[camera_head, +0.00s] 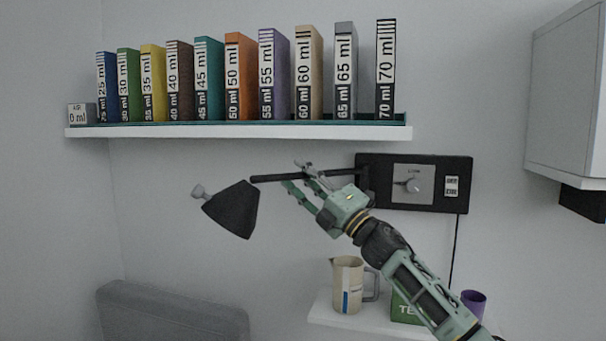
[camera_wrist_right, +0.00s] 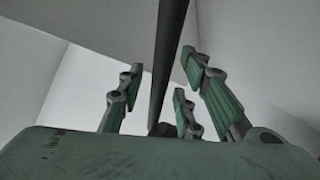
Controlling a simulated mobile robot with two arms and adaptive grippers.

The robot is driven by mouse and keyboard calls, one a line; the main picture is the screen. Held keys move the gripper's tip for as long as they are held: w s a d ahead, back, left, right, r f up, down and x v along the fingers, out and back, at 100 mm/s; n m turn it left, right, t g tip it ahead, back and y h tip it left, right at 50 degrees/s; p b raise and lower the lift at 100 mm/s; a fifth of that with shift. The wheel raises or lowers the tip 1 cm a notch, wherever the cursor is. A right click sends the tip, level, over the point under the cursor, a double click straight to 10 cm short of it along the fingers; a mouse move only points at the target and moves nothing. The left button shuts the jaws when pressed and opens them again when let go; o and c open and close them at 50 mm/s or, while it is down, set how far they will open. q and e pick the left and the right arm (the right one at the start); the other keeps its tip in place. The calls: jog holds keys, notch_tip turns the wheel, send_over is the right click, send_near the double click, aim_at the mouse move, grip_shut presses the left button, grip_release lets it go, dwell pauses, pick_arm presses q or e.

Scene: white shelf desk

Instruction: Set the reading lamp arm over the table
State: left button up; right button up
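The reading lamp has a black cone shade (camera_head: 232,210) tilted down to the left, with a grey knob at its outer end. Its thin black lamp arm (camera_head: 268,179) runs roughly level to the black wall panel (camera_head: 440,193). My right gripper (camera_head: 298,178) is at the middle of the lamp arm, with its fingers on either side. In the right wrist view, the dark lamp arm (camera_wrist_right: 168,55) passes between the spread green fingers (camera_wrist_right: 165,90), with gaps visible beside it. My left gripper is not in view. The table itself cannot be made out.
A white wall shelf (camera_head: 240,132) with several numbered binders is above the lamp. A small ledge (camera_head: 330,318) below holds a beige jug (camera_head: 346,284), a green box (camera_head: 404,308) and a purple cup (camera_head: 474,301). A grey chair back (camera_head: 170,310) stands lower left. A white cabinet (camera_head: 568,95) hangs right.

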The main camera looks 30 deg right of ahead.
jog(key=shift+c, duration=0.5)
grip_shut()
jog(key=shift+s, duration=0.15)
jog(key=shift+s+n+g+y, duration=0.4)
jog(key=shift+s+y, duration=0.1)
jog(key=shift+y, duration=0.5)
jog(key=s+d+n+g+y+p, duration=0.2)
jog(key=s+d+n+g+y, duration=0.2)
jog(key=s+n+g+y, duration=0.5)
jog(key=s+g+y, duration=0.3)
jog(key=g+y, duration=0.1)
jog(key=shift+s, duration=0.35)
